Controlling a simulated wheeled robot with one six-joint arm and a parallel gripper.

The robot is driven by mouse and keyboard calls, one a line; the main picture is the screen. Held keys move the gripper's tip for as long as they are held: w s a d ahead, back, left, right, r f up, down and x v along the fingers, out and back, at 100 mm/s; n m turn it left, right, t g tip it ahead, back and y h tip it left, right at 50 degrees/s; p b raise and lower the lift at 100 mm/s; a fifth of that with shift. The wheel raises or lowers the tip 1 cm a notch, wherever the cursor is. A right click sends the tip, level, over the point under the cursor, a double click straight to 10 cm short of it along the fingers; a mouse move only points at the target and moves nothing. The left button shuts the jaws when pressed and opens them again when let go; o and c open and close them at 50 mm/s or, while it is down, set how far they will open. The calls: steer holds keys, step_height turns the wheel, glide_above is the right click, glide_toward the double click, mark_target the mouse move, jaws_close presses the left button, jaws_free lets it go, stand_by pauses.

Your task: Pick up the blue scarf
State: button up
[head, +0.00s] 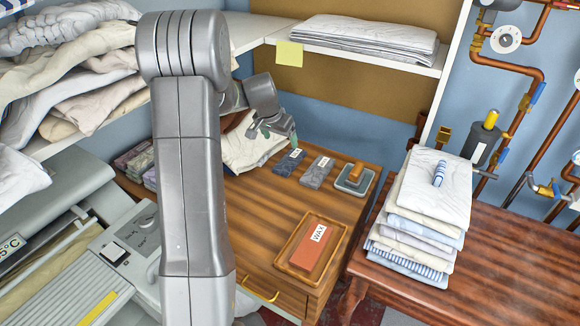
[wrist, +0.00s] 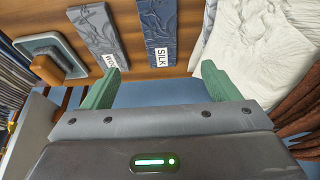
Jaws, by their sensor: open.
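The blue scarf (head: 288,164) is a dark blue folded cloth lying flat on the wooden table; its label reads SILK in the wrist view, where the cloth (wrist: 172,22) lies at the top centre. My gripper (head: 273,138) is open and empty above the back of the table, close to the scarf in the head view. In the wrist view the scarf appears beyond the gap between the green fingertips (wrist: 163,78), apart from them. A greyer folded scarf (head: 317,173) with a white label lies just to its right; it also shows in the wrist view (wrist: 113,35).
A crumpled cream cloth (head: 240,152) lies left of the scarf. A small tray with a wooden-handled block (head: 355,179) and a wooden WAX tray (head: 338,232) are on the same table. A linen stack (head: 425,215) stands right. Shelves overhang behind; bare wood lies in front of the scarf.

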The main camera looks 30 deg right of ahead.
steer(key=p, duration=0.1)
glide_toward(290, 160)
steer(key=x, duration=0.2)
steer(key=shift+a+f, duration=0.1)
steer(key=shift+f, duration=0.4)
steer(key=shift+d+p+x, duration=0.1)
steer(key=shift+p+x, duration=0.3)
steer(key=shift+x, duration=0.9)
steer(key=shift+d+p+x, duration=0.15)
steer(key=shift+p+x, duration=0.25)
steer(key=shift+x, duration=0.9)
steer(key=shift+w+r, duration=0.1)
steer(key=shift+c, duration=0.4)
steer(key=c, duration=1)
